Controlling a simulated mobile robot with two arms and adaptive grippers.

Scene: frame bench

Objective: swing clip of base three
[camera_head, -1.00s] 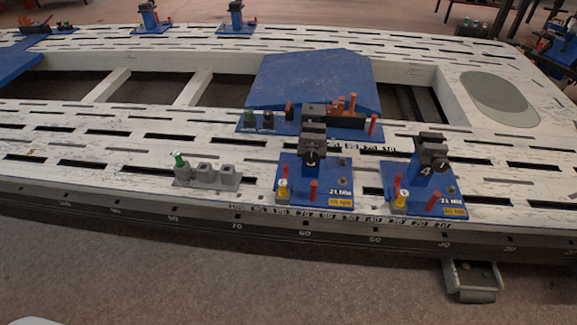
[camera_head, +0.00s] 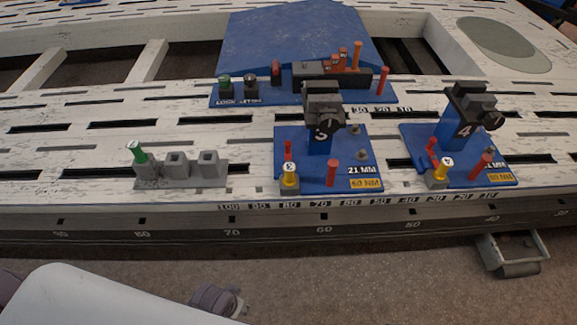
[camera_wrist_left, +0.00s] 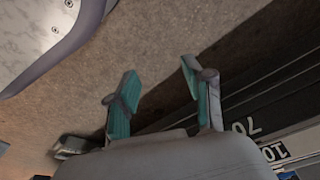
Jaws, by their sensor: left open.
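Base three is a blue plate (camera_head: 350,148) near the front edge of the bench, with an upright post marked 3 (camera_head: 320,137). A dark grey clip (camera_head: 323,103) with a round black knob sits on top of the post; its exact closure is hard to tell. The base also carries red pins (camera_head: 332,168) and a yellow piece marked 3 (camera_head: 289,177). My left gripper (camera_wrist_left: 160,72) is open and empty in the left wrist view, above the floor beside the bench edge, away from base three. My right gripper is not in view.
Base four (camera_head: 465,165) stands to the right of base three. A grey holder (camera_head: 190,174) with a green-topped tool is to its left. Behind is a blue panel (camera_head: 235,93) with orange pieces. The bench's slotted white top (camera_head: 60,135) is clear at left.

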